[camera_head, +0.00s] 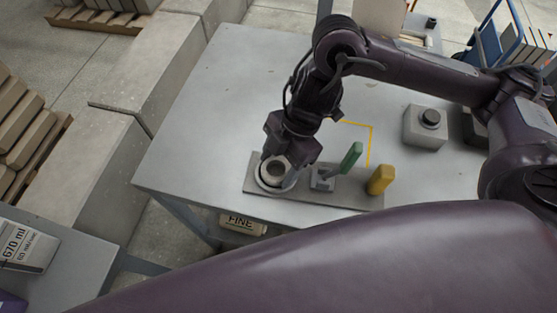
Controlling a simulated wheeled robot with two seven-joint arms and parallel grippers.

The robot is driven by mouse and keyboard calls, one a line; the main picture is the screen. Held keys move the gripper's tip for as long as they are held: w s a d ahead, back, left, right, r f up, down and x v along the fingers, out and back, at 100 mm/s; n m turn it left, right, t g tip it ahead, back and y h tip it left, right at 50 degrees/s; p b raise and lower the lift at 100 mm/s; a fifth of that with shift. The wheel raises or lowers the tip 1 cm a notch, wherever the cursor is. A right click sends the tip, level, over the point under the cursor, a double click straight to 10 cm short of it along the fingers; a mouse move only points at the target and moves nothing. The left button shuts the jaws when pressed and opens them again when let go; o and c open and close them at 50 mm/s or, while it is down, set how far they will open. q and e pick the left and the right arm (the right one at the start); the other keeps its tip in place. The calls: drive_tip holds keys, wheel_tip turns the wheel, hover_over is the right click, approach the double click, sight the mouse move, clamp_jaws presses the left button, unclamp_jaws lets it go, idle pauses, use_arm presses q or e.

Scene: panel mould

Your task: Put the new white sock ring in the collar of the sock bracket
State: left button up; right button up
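The sock bracket is a grey plate (338,196) at the table's near edge. Its pale round collar (268,187) is at the plate's left end. The white sock ring (275,168), pale with a dark opening, is at the collar. I cannot tell whether it is fully seated. My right gripper (282,164) reaches down over the collar, its fingers on both sides of the ring and seemingly closed on it. The fingers hide part of the ring and the collar's far side. My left gripper is not in view.
On the plate, right of the collar, stand a green-handled clamp (349,160) and a yellow block (380,180). The table's left part (200,130) is clear. My purple arm link crosses the foreground.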

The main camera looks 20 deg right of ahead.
drive_tip(key=shift+o, duration=0.2)
drive_tip(key=p+v, duration=0.1)
drive_tip(key=v, duration=0.6)
drive_tip(key=shift+r, duration=0.4)
drive_tip(key=shift+d, duration=0.15)
